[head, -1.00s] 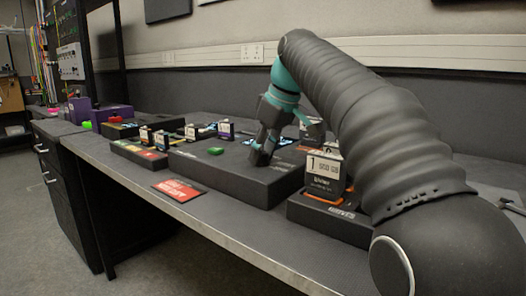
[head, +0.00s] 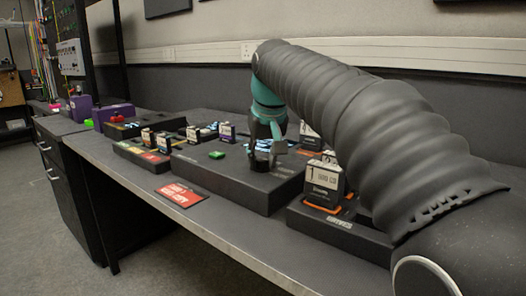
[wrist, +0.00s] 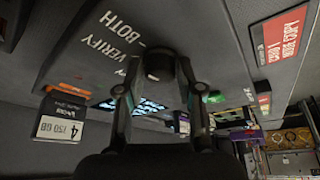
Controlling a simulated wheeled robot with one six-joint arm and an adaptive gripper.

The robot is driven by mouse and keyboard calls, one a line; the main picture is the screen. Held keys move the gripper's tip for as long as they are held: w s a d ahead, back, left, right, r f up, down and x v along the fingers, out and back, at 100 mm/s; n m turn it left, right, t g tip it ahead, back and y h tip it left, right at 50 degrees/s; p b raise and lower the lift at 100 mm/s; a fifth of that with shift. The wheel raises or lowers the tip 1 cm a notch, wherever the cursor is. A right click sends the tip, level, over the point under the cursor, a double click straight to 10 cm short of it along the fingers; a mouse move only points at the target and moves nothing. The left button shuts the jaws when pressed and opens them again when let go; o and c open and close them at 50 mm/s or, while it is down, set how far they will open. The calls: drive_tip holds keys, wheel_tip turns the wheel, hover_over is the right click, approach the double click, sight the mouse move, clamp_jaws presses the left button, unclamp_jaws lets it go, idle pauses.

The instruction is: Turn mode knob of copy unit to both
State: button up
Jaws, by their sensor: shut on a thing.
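The copy unit (head: 215,192) is a low dark box on the bench, with a green button (head: 216,155) on top. My gripper (head: 262,164) stands upright over its right part and hides the knob in the head view. In the wrist view my gripper (wrist: 160,78) has its two fingers on either side of the dark round mode knob (wrist: 160,63), shut on it. White labels beside the knob read VERIFY (wrist: 101,45) and BOTH (wrist: 124,22). BOTH sits closest to the knob's far side. Which label the knob points to cannot be told.
A card stand marked 1 (head: 323,183) is right of the unit, near my arm. A red card (head: 181,193) lies at the bench's front edge. Small card holders (head: 155,140) stand to the left. In the wrist view a card marked 4 (wrist: 62,125) is at lower left.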

drive_tip(key=shift+m+h+p, duration=0.3)
drive_tip(key=shift+m+p, duration=0.1)
drive_tip(key=shift+m, duration=0.4)
drive_tip(key=shift+f, duration=0.1)
drive_tip(key=o, duration=1.2)
drive_tip(key=shift+c, duration=0.2)
drive_tip(key=v, duration=1.2)
drive_tip(key=shift+s+a, duration=0.1)
